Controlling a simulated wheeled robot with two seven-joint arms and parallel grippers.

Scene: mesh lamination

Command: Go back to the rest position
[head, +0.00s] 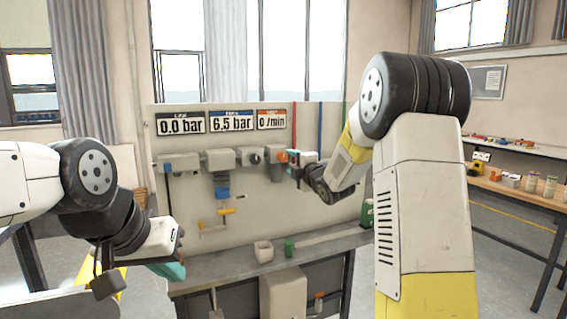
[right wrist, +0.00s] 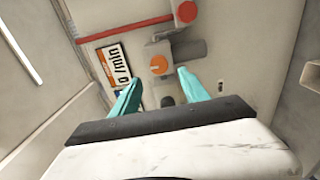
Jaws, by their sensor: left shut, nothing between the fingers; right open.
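My right gripper (head: 294,168) is raised at the panel (head: 240,200), near its row of grey fittings. In the right wrist view its two teal fingers (right wrist: 158,92) are apart with nothing held between them. An orange knob (right wrist: 158,64) on a grey fitting lies just beyond the fingertips, and a red knob (right wrist: 186,12) is farther off. I cannot tell whether the fingers touch the fitting. My left gripper (head: 172,271) is low at the left, in front of the bench, with its teal fingers together and empty.
Displays (head: 231,122) on the panel read 0.0 bar, 6.5 bar and 0 /min. A white cup (head: 263,251) and a green object (head: 289,249) stand on the grey bench (head: 215,278). A wooden side table (head: 520,190) with small items is at the right.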

